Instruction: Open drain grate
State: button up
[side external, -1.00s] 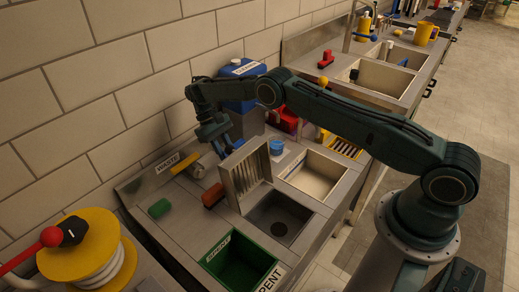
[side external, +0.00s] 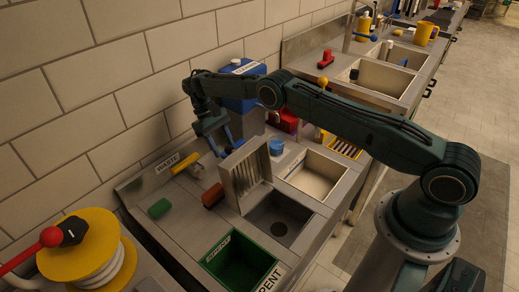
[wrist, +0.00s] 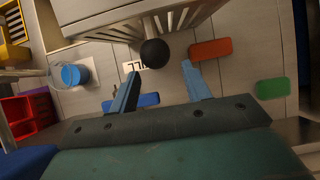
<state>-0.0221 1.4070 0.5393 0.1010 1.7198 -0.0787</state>
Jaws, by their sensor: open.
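The drain grate (side external: 240,178) is a slatted metal panel standing raised at the wall-side edge of the drain basin (side external: 282,213). The basin is uncovered, with a round dark drain in its floor. In the wrist view the grate (wrist: 115,20) fills the upper middle, with a black ball knob (wrist: 154,53) on it. My gripper (side external: 222,150) is on the wall side of the grate, close to its upper edge. In the wrist view my gripper's blue fingers (wrist: 163,86) are spread apart with nothing between them, and the knob lies just beyond their tips.
An orange-red block (side external: 212,196) and a green block (side external: 159,208) lie on the counter left of the grate. A green SPENT bin (side external: 238,262) is in front, a pale basin (side external: 314,176) behind. A blue container (side external: 240,88) and red bin (side external: 283,120) stand beyond my gripper.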

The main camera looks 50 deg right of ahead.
notch_tip(320, 180, up, 8)
jog(key=shift+w, duration=0.2)
dwell(0.6)
jog(key=s+r+t, duration=0.3)
jog(key=s+r, duration=0.4)
jog(key=r, duration=0.6)
jog(key=s+r+t, duration=0.3)
jog(key=s+r, duration=0.3)
jog(key=r, duration=0.7)
jog(key=s+r+t, duration=0.3)
jog(key=s, duration=1)
jog(key=s+f+t, duration=0.1)
jog(key=s+f, duration=0.1)
jog(key=s, duration=0.4)
jog(key=s+f+t, duration=0.1)
jog(key=s+f, duration=0.2)
jog(key=s, duration=0.4)
jog(key=shift+s+d+f+t, duration=0.15)
jog(key=shift+d+f+t, duration=0.15)
jog(key=shift+d, duration=0.15)
